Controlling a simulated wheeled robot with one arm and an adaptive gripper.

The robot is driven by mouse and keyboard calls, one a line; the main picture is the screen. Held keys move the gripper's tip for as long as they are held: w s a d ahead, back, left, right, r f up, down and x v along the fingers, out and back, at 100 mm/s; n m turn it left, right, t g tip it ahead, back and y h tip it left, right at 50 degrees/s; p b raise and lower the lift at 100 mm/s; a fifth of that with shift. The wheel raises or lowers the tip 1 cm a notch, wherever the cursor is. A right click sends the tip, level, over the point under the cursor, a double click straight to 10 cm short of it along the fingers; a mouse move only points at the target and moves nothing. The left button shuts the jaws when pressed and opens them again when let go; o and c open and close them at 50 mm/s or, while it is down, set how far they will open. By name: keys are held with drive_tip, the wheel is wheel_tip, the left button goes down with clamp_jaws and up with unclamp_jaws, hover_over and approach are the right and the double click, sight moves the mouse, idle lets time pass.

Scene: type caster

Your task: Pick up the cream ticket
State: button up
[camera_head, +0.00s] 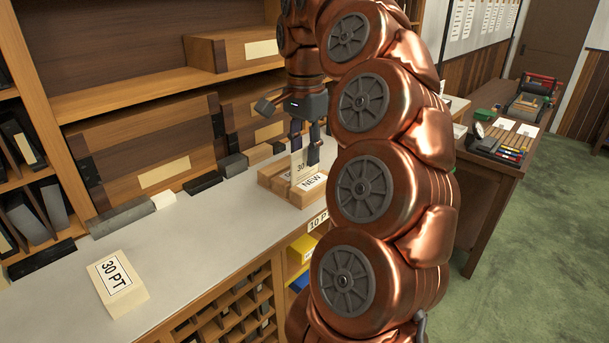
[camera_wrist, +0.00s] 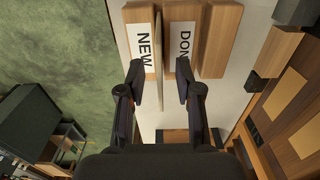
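The cream ticket (camera_head: 299,165), marked "30", stands upright in a wooden holder (camera_head: 275,181) with a "NEW" label on the counter. In the wrist view the ticket (camera_wrist: 158,62) is a thin edge-on strip between the "NEW" and "DON…" labels. My gripper (camera_head: 305,146) points down over the holder, with its fingers near the ticket's upper part. In the wrist view my gripper (camera_wrist: 160,72) is open, one finger on each side of the strip, with gaps visible. The lower part of the ticket is hidden by the holder.
A cream block (camera_head: 118,283) labelled "30 PT" lies at the counter's front left. Wooden cases and dark and grey bars line the back of the grey counter (camera_head: 205,238). Shelves rise behind it. A desk (camera_head: 498,165) with trays stands to the right.

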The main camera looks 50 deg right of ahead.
sight(305, 163)
drive_tip(key=shift+f+b, duration=0.35)
drive_tip(key=shift+f, duration=1.3)
drive_tip(key=shift+c, duration=0.4)
clamp_jaws()
